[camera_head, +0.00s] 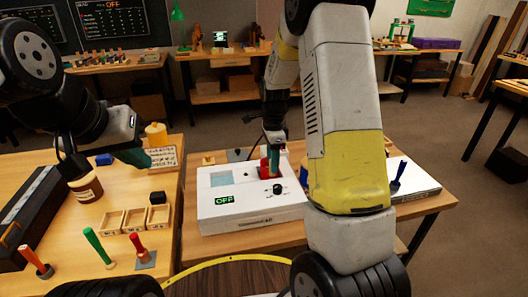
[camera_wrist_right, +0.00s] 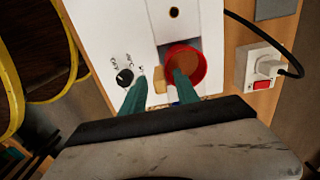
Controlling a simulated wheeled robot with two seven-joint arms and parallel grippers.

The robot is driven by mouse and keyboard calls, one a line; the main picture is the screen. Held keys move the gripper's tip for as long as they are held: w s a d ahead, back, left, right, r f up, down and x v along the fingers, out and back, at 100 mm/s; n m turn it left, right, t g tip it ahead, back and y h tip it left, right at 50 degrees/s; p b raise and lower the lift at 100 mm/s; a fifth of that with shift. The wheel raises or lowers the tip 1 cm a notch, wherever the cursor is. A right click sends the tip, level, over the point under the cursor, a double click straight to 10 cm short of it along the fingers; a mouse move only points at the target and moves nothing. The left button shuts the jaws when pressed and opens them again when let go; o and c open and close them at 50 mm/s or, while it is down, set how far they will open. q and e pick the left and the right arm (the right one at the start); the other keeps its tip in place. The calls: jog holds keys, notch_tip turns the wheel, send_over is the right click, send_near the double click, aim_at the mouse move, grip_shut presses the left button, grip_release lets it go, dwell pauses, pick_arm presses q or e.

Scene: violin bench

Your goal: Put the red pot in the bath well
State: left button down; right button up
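The red pot (camera_wrist_right: 201,62), with brown contents, shows in the right wrist view; in the head view only a small part (camera_head: 264,170) shows beside my fingers, at the right back of the white bath unit (camera_head: 240,214). My right gripper (camera_wrist_right: 158,82) points down there. Its green fingers are apart on either side of a small tan piece (camera_wrist_right: 160,84), and one fingertip overlaps the pot's opening. I cannot tell whether it touches the pot. A pale blue rectangle (camera_head: 221,177), seemingly the well, is in the unit's top. My left gripper (camera_head: 140,158) is over the left bench, its fingers partly hidden.
The unit has a black knob (camera_head: 277,189) and an OFF display (camera_head: 224,200). Jars, wooden trays (camera_head: 135,220) and upright handled tools (camera_head: 98,247) crowd the left bench.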

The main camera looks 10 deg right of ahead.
jog(key=s+r+n+t+y, duration=0.1)
jog(key=s+r+n, duration=0.15)
jog(key=r, duration=0.65)
jog(key=s+r+n, duration=0.2)
jog(key=s+r, duration=0.1)
jog(key=r, duration=0.6)
jog(key=s+a+r+n+t, duration=0.1)
jog(key=s+r+n+t, duration=0.1)
jog(key=s+n, duration=0.5)
jog(key=s+a+r+n+t+y, duration=0.1)
jog(key=s+r+n+t, duration=0.1)
jog(key=s+n, duration=0.4)
jog(key=s+t, duration=0.1)
jog(key=s, duration=0.4)
jog(key=shift+s+n, duration=0.35)
jog(key=shift+s, duration=0.05)
jog(key=shift+a, duration=0.1)
